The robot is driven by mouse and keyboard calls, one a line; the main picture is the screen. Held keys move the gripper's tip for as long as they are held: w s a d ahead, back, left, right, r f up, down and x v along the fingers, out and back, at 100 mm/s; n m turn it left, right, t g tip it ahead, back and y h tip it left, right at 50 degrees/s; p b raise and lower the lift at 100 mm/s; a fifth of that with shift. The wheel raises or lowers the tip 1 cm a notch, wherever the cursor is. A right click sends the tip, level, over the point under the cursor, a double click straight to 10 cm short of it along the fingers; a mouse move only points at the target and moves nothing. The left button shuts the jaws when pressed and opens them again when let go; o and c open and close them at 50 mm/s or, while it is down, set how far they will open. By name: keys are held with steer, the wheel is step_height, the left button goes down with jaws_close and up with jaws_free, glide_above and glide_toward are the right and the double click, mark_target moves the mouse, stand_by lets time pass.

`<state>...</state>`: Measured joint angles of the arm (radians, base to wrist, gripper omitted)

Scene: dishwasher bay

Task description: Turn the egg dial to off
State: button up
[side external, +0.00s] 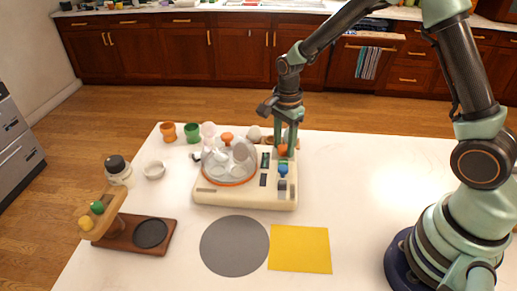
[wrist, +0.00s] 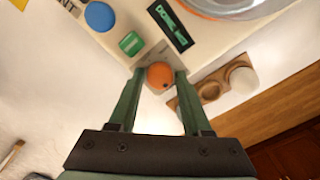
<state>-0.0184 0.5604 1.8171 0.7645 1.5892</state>
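The cream egg-cooker base (side external: 240,197) stands on the white table with a clear domed lid (side external: 228,160) over its left part. An orange dial (wrist: 159,75) sits on the base's right part; it also shows in the side view (side external: 283,150). A blue dial (side external: 283,169) is nearer the front. No readable label shows which is the egg dial. My gripper (wrist: 160,71) points down with one finger on each side of the orange dial. Small gaps appear between fingers and dial. The dial's pointer position cannot be made out.
A green button (wrist: 131,43) and a dark display (wrist: 171,25) lie close to the orange dial. An egg holder with an egg (wrist: 242,80) stands behind the base. Cups, a jar (side external: 117,170) and a wooden stand (side external: 135,235) are left.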

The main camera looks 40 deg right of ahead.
jaws_close()
